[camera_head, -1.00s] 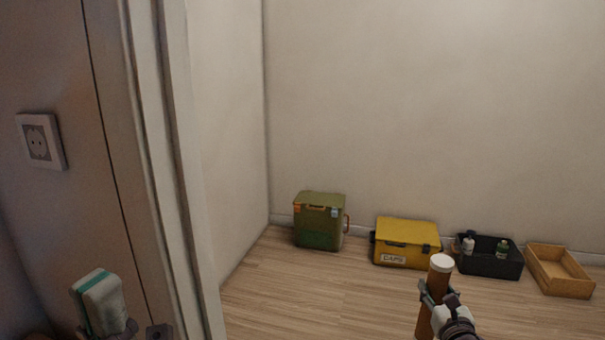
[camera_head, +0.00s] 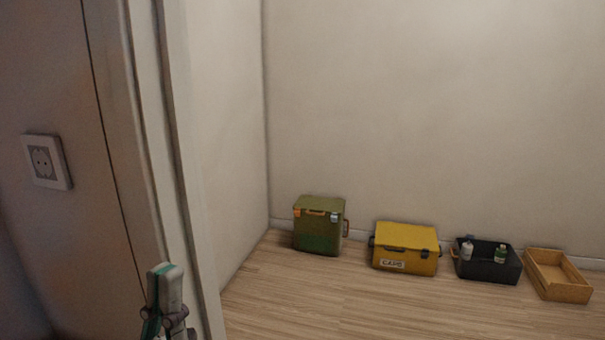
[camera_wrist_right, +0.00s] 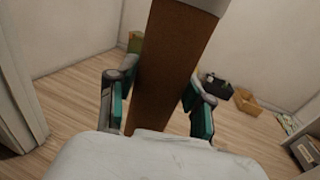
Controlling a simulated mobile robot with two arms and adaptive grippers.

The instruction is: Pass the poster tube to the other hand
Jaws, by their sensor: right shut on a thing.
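The poster tube (camera_wrist_right: 172,65) is brown with a pale end cap at the top of the right wrist view. It stands slightly tilted between the two teal-padded fingers of my right gripper (camera_wrist_right: 160,100), which is shut on it. Neither the tube nor my right gripper shows in the head view. My left gripper (camera_head: 167,310) is at the bottom left of the head view, in front of the door frame. It shows as a white block with teal strips and dark joints. Its jaw opening is not clear. The tube is apart from it in view.
Along the back wall stand a green box (camera_head: 319,228), a yellow case (camera_head: 405,250), a black bin (camera_head: 488,270) with bottles and a wooden tray (camera_head: 560,283). A door frame (camera_head: 180,150) rises at the left. The wood floor (camera_head: 320,300) before the boxes is clear.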

